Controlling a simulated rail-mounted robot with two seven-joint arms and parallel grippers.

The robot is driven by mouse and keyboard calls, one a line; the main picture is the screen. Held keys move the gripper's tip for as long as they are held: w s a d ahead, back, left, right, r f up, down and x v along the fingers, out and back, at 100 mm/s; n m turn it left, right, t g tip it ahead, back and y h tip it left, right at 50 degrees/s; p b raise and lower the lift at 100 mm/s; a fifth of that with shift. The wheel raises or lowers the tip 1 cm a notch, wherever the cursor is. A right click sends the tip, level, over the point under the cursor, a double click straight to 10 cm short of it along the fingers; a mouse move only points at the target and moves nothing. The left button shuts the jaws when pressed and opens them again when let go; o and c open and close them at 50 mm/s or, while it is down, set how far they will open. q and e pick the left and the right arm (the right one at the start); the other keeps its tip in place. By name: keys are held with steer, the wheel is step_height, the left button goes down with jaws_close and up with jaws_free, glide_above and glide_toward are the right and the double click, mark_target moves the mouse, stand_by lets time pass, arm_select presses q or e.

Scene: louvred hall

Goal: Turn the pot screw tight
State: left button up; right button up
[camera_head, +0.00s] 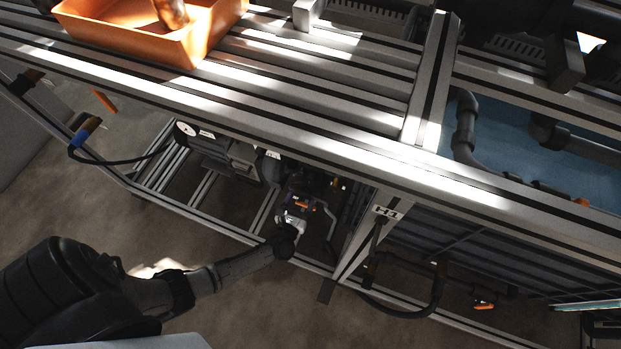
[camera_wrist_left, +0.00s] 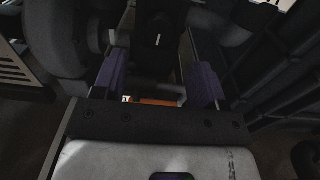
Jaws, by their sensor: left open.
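My left gripper (camera_head: 294,214) reaches in under the bench at the pump unit, below the front rail. In the left wrist view its two purple-sided fingers (camera_wrist_left: 158,72) stand apart. A dark knob with a short white mark (camera_wrist_left: 157,34) shows between and beyond them; it looks like the pot screw. I cannot tell whether the fingers touch it. A dark rounded part lies below the knob, and an orange strip (camera_wrist_left: 152,101) shows near the gripper's base. In the head view the screw cannot be made out among the dark parts by the gripper. My right gripper is not in view.
The slatted bench (camera_head: 330,85) lies above the pump space, with an orange tray (camera_head: 130,42) on it. A post with an H1 label (camera_head: 387,212) stands right of my left gripper. Dark pipes (camera_head: 466,125) run at right. Bare floor (camera_head: 60,215) lies in front.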

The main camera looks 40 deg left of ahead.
mark_target(309, 181)
arm_select(q)
steer(key=b+x, duration=0.1)
steer(key=x, duration=0.6)
steer(key=shift+s+d, duration=0.1)
steer(key=shift+s, duration=0.1)
steer(key=shift+c, duration=1.2)
jaws_close()
